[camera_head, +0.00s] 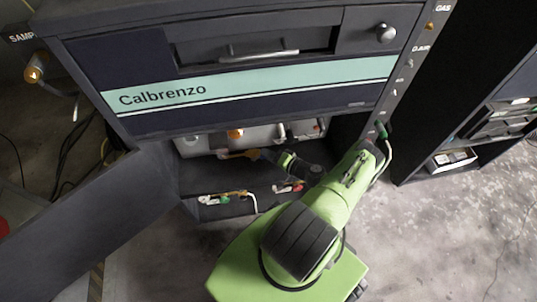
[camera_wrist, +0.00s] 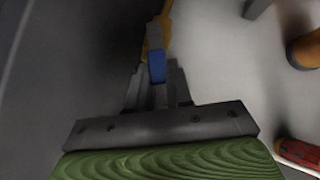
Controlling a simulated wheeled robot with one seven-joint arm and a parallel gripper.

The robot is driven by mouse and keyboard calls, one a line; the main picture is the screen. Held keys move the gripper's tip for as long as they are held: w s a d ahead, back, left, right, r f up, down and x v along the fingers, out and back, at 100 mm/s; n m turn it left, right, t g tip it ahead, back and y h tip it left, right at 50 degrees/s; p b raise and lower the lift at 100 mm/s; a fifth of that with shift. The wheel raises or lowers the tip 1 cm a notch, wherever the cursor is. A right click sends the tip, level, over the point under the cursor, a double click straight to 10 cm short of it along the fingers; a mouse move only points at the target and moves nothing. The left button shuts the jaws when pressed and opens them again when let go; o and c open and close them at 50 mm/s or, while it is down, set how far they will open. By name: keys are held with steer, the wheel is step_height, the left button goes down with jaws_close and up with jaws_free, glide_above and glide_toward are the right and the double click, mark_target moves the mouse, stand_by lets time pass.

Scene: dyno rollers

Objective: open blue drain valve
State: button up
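A blue handle (camera_wrist: 157,67), which looks like the blue drain valve, shows in the wrist view with a brass-coloured part (camera_wrist: 165,20) beyond it. My gripper (camera_wrist: 158,80) has its dark fingers on either side of the blue handle, with very little gap. I cannot tell whether they press on it. In the head view my gripper (camera_head: 250,155) reaches left into the open bay below the Calbrenzo panel (camera_head: 240,85), beside a tan or brass part. The blue handle cannot be made out in the head view.
A lower ledge carries valves with a green handle (camera_head: 224,199) and a red handle (camera_head: 280,189). A red handle (camera_wrist: 300,152) and a brass fitting (camera_wrist: 305,50) are at the wrist view's right. An open dark door panel (camera_head: 85,220) stands left. Concrete floor is clear at right.

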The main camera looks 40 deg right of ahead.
steer(key=o, duration=0.4)
steer(key=shift+o, duration=0.2)
steer(key=p+v, duration=0.3)
steer(key=v, duration=1.3)
steer(key=shift+f, duration=0.2)
